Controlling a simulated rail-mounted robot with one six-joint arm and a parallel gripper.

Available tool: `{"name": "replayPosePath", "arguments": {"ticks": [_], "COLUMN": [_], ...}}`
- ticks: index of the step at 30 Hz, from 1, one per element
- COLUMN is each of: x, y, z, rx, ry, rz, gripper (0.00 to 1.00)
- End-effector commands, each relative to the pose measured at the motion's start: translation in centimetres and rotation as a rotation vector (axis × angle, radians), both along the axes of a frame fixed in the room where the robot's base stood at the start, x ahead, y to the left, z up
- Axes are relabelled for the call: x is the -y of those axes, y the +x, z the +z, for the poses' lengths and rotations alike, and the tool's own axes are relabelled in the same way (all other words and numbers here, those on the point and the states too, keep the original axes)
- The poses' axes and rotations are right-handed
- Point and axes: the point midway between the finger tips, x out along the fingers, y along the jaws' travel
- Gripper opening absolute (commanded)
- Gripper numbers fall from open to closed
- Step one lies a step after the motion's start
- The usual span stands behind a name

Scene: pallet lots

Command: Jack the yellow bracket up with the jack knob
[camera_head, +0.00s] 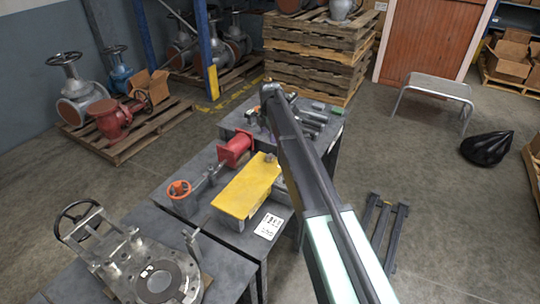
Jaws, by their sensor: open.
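The yellow bracket (244,190) is a flat yellow plate lying on a grey block on the dark workbench, left of my arm. An orange handwheel knob (179,189) stands on a grey block to its left; it looks like the jack knob. A red flanged part (235,149) stands behind the bracket, with a thin rod toward the knob's block. My arm reaches from the lower right over the bench. My gripper (260,117) is at its far end, above the back of the bench, away from knob and bracket. It is small, partly hidden, and open, with nothing seen in it.
A metal valve fixture (150,270) with a black handwheel stands at the front left of the bench. Dark cylindrical parts (313,116) lie at the back right. A pallet stack (318,55) stands behind the bench.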

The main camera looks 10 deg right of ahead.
Motion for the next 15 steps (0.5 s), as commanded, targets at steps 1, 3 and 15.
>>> {"name": "replayPosePath", "arguments": {"ticks": [1,3,15], "x": [0.00,-0.01,0.00], "y": [-0.02,-0.01,-0.01], "z": [0.00,0.00,-0.73], "rx": [0.000,0.000,0.000], "ry": [0.000,0.000,0.000], "rz": [0.176,0.424,0.771], "gripper": [0.66,0.66,0.66]}}
